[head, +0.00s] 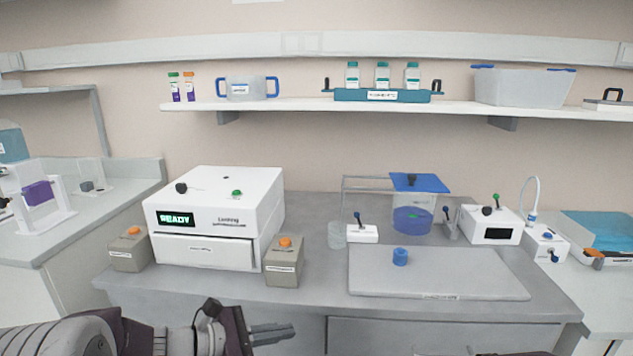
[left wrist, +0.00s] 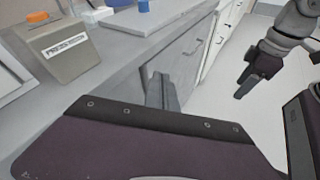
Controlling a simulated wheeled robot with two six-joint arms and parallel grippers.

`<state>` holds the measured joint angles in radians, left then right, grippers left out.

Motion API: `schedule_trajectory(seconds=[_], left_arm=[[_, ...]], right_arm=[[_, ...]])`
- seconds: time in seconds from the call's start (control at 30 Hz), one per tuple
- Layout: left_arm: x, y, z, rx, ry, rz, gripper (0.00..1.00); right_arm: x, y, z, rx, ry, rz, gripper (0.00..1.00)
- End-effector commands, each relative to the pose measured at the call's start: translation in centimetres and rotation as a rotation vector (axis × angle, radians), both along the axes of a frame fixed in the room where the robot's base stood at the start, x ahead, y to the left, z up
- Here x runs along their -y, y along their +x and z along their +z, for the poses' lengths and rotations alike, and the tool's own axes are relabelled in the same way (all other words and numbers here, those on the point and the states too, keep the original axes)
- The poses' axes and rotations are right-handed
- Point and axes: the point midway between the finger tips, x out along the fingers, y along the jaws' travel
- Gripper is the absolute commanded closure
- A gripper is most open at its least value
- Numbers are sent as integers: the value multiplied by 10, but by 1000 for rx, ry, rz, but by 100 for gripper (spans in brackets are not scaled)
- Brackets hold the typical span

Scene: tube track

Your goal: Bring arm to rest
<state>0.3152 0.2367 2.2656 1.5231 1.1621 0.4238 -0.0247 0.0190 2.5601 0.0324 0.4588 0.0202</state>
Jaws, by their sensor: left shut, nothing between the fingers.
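My left gripper (head: 274,334) shows at the bottom of the head view, in front of the bench's front edge and below the bench top. Its fingers are shut with nothing between them. In the left wrist view the fingers (left wrist: 160,90) are together, in front of the bench's drawer fronts. My right gripper (left wrist: 243,86) hangs over the floor in the left wrist view, clear of the bench. Its fingers are too small there to tell whether they are open or shut.
The grey bench (head: 310,275) lies just ahead. On it stand a white machine reading READY (head: 215,215), two orange-buttoned boxes (head: 285,262) (head: 128,250), and a grey mat (head: 450,275) with a blue cap (head: 400,257). The floor (left wrist: 215,130) beside the bench is clear.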

Motion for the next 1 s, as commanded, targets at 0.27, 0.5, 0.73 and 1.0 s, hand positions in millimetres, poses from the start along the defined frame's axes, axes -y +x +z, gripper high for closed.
schedule_trajectory(seconds=[0.27, 0.5, 0.73, 1.0], left_arm=[[5, -165, -117, 153, 777, -863, 100], [-85, -174, -155, 431, 1231, -1360, 100], [-102, -152, -88, 588, 1361, -1496, 100], [-102, -152, 13, 585, 1358, -1494, 100]], right_arm=[[0, 0, 0, 0, 0, 0, 43], [0, 0, 0, 0, 0, 0, 43], [0, 0, 68, 1, 0, 0, 43], [0, 0, 168, 0, 0, 0, 43]])
